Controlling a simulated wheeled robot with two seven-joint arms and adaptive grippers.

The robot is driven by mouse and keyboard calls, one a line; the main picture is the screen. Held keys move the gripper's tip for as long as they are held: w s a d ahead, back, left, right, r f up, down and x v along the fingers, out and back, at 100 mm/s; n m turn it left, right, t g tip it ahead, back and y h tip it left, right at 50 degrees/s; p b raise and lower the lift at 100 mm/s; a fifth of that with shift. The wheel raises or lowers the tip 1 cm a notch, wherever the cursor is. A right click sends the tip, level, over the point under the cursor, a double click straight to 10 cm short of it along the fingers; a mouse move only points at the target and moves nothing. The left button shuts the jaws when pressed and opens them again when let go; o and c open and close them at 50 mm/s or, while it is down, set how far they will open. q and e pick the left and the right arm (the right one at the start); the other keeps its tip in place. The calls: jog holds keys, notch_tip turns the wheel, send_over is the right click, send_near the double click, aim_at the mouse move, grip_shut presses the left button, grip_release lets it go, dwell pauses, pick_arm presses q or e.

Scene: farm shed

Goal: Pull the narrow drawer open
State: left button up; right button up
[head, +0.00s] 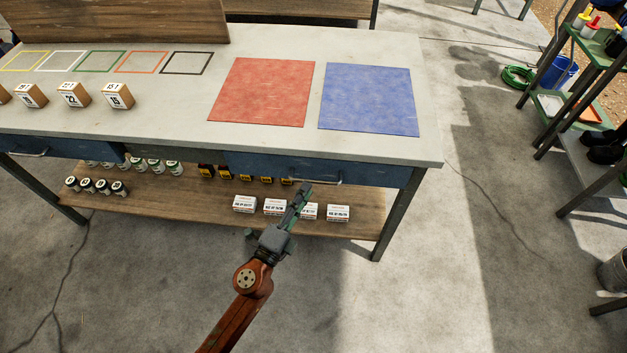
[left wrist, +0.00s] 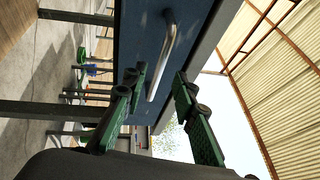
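A blue drawer (head: 375,174) sits under the right part of the bench top, its front looking flush with the bench. Its silver bar handle (head: 316,181) is on the front. My left gripper (head: 303,192) is just in front of this handle. In the left wrist view the left gripper (left wrist: 158,82) has its two green fingers apart, with the handle (left wrist: 165,55) ahead, lined up with the gap. Contact cannot be made out. Another blue drawer (head: 60,147) with a handle (head: 28,153) is at the left; I cannot tell which is called narrow. My right gripper is not in view.
The bench top (head: 265,145) carries a red mat (head: 263,92), a blue mat (head: 368,99) and numbered wooden blocks (head: 116,96). The lower shelf (head: 360,222) holds white boxes (head: 338,212) and jars. Concrete floor in front is clear. A shelf rack (head: 575,85) stands far right.

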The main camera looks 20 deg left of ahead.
aim_at(312, 180)
pick_arm(q)
jog(key=shift+x, duration=2.4)
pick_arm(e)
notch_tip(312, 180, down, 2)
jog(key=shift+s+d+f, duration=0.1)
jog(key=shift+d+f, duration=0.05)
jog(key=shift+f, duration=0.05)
pick_arm(q)
jog(key=shift+f, duration=0.1)
grip_shut()
